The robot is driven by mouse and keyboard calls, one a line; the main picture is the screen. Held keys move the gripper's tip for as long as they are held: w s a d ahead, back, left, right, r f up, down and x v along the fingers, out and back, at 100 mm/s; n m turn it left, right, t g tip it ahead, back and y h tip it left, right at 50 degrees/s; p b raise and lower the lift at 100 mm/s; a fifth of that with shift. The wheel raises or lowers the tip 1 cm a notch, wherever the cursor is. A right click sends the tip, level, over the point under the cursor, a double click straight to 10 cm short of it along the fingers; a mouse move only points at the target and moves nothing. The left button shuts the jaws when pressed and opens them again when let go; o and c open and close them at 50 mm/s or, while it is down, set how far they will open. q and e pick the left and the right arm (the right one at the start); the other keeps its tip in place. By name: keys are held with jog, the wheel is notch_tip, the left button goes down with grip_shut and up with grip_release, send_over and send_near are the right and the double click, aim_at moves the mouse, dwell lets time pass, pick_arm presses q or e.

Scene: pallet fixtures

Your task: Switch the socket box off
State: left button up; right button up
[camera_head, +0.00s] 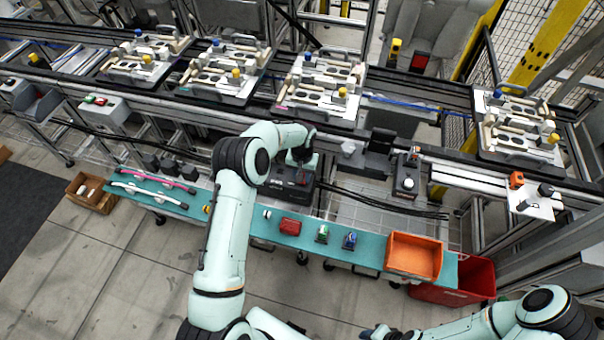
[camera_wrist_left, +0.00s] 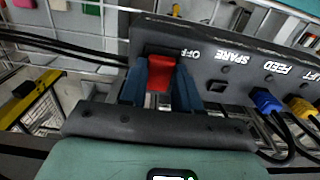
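The dark socket box (camera_head: 291,186) stands at the conveyor's front side, partly hidden by my left arm. In the left wrist view the box (camera_wrist_left: 225,70) carries the labels OFF, SPARE and FEED, with a red switch (camera_wrist_left: 161,72) beside OFF. My left gripper (camera_wrist_left: 160,92) is at the box, its two blue fingers on either side of the red switch. The fingers are apart; whether they press on it is not clear. The SPARE socket (camera_wrist_left: 217,87) is empty. A blue plug (camera_wrist_left: 265,101) sits at FEED, a yellow plug (camera_wrist_left: 300,106) beside it. My right gripper (camera_head: 378,332) is low at the bottom edge, far from the box.
A teal shelf (camera_head: 345,257) runs in front, with a red item (camera_head: 290,226), small parts and an orange bin (camera_head: 414,256). Black cables (camera_head: 380,203) run right from the box. Fixture pallets (camera_head: 320,90) line the conveyor.

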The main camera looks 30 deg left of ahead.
pick_arm(q)
jog(key=o, duration=0.4)
jog(key=shift+r, duration=0.2)
notch_tip(320, 180, up, 13)
jog(key=shift+r, duration=0.1)
dwell(0.6)
